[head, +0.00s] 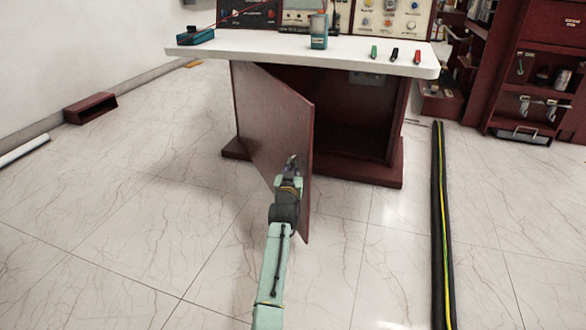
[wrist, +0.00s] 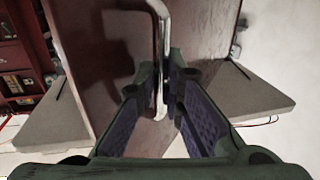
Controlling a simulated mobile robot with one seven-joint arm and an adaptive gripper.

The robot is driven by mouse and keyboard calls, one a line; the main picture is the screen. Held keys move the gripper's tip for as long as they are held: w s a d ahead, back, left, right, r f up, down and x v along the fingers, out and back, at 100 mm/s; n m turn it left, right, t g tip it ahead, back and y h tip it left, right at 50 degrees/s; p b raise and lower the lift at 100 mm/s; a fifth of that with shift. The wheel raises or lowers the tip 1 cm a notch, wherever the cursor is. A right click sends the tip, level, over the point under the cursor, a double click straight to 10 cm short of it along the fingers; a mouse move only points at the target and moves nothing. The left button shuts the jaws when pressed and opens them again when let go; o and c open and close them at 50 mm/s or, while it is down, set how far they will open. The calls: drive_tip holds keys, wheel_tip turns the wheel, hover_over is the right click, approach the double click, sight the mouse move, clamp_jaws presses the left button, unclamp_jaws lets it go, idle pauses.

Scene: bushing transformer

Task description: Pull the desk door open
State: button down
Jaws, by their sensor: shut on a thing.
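The desk (head: 420,68) has a white top and a dark red body. Its door (head: 262,125) is hinged at the left and stands well open toward me, showing the dark inside of the cabinet (head: 352,120). My gripper (head: 291,168) is at the door's outer face near its free edge. In the wrist view my gripper (wrist: 165,95) is shut on the metal door handle (wrist: 161,30), a bent bar that runs between the two fingers. The fingers hide part of the handle.
Panels and small tools stand on the desk top, with a teal device (head: 319,32) near its front edge. A black and yellow cable strip (head: 441,220) lies on the floor at right. A dark red box (head: 90,108) lies at left. The tiled floor left of the door is clear.

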drive_tip(key=shift+s+a, duration=0.25)
drive_tip(key=shift+a, duration=0.4)
drive_tip(key=c, duration=2)
unclamp_jaws()
drive_tip(key=shift+o, duration=0.2)
drive_tip(key=shift+r, duration=0.15)
